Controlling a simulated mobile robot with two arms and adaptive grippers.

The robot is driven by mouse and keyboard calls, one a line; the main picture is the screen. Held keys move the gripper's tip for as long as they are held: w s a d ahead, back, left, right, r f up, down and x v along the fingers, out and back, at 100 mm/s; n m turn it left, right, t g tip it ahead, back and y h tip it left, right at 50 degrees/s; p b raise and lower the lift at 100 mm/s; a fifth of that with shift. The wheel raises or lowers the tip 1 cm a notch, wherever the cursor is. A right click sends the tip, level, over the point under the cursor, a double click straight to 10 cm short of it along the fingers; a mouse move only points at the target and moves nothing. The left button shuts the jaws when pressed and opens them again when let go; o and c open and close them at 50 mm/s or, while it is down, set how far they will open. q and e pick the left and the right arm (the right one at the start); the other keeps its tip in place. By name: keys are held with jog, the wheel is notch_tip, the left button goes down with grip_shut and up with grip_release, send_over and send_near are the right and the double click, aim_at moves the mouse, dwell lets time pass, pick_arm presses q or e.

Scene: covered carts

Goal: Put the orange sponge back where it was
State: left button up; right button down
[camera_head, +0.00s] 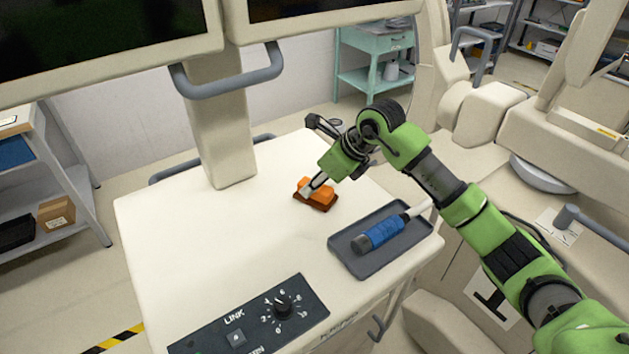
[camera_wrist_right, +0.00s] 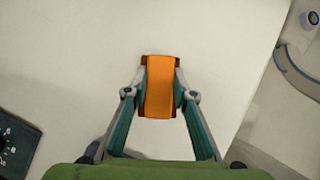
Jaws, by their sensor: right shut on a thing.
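The orange sponge (camera_head: 321,189) has a darker brown-red underside and sits at the white cart top, right of the monitor column. In the right wrist view the orange sponge (camera_wrist_right: 160,86) lies between the two fingers. My right gripper (camera_head: 314,186) is shut on it, with a finger on each side. In the right wrist view my right gripper (camera_wrist_right: 160,92) hides little of the sponge. I cannot tell whether the sponge touches the surface or is just above it. My left gripper is not in view.
A dark grey tray (camera_head: 372,264) with a blue-handled tool (camera_head: 382,234) is at the right front of the cart top (camera_head: 180,260). A black dial panel (camera_head: 255,322) is at the front edge. The monitor column (camera_head: 222,140) stands behind left. The left part of the top is clear.

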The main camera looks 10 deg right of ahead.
jog(key=shift+f, duration=0.15)
jog(key=c, duration=1.7)
grip_release()
jog(key=shift+d+r, duration=0.1)
jog(key=shift+r, duration=0.25)
jog(key=b+v, duration=0.2)
jog(key=v, duration=0.9)
jog(key=shift+s+r, duration=0.15)
jog(key=shift+r, duration=0.15)
jog(key=shift+d+f, duration=0.1)
